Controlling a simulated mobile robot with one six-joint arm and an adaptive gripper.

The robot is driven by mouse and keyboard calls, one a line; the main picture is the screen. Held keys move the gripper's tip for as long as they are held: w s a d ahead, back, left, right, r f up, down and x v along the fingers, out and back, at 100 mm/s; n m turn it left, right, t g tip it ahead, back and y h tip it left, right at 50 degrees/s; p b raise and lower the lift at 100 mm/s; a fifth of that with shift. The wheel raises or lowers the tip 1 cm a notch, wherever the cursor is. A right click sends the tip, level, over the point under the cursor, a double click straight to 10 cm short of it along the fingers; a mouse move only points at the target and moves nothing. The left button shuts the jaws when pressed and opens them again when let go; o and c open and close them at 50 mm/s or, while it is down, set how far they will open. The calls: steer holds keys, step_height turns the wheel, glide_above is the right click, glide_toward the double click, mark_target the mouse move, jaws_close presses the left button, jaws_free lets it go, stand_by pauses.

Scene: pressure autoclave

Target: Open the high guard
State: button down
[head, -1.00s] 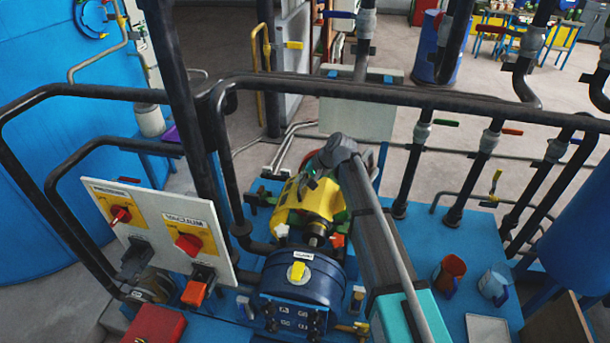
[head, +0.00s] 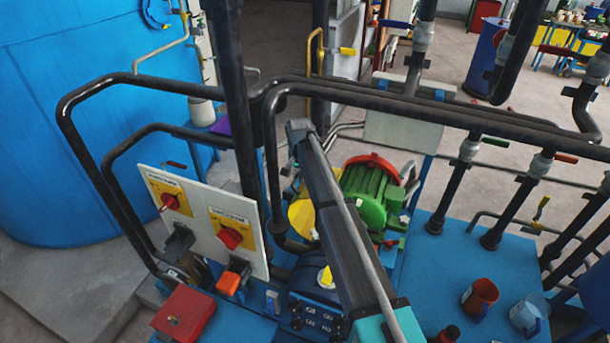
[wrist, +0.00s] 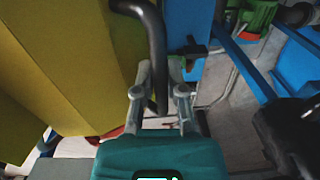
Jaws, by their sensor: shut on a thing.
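The yellow guard (head: 303,215) shows in the head view left of the green motor (head: 370,195), partly hidden behind my arm. In the wrist view the guard's yellow panels (wrist: 75,60) fill the upper left. A black bent handle (wrist: 152,40) runs down beside them, with its lower end between my fingers. My gripper (wrist: 160,82) is shut on this handle. In the head view my arm hides the gripper and the handle.
A control panel (head: 203,215) with red knobs and a red box (head: 183,314) stand left of the machine. A black pipe rail (head: 400,103) crosses in front.

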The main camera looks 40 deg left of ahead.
steer(key=s+a+f+b, duration=0.2)
steer(key=a, duration=0.3)
steer(key=shift+s+f, duration=0.25)
steer(key=shift+f, duration=0.05)
steer(key=c, duration=1)
jaws_free()
steer(key=shift+d+r, duration=0.1)
steer(key=shift+r, duration=0.05)
steer(key=shift+o, duration=0.2)
steer(key=shift+w, duration=0.1)
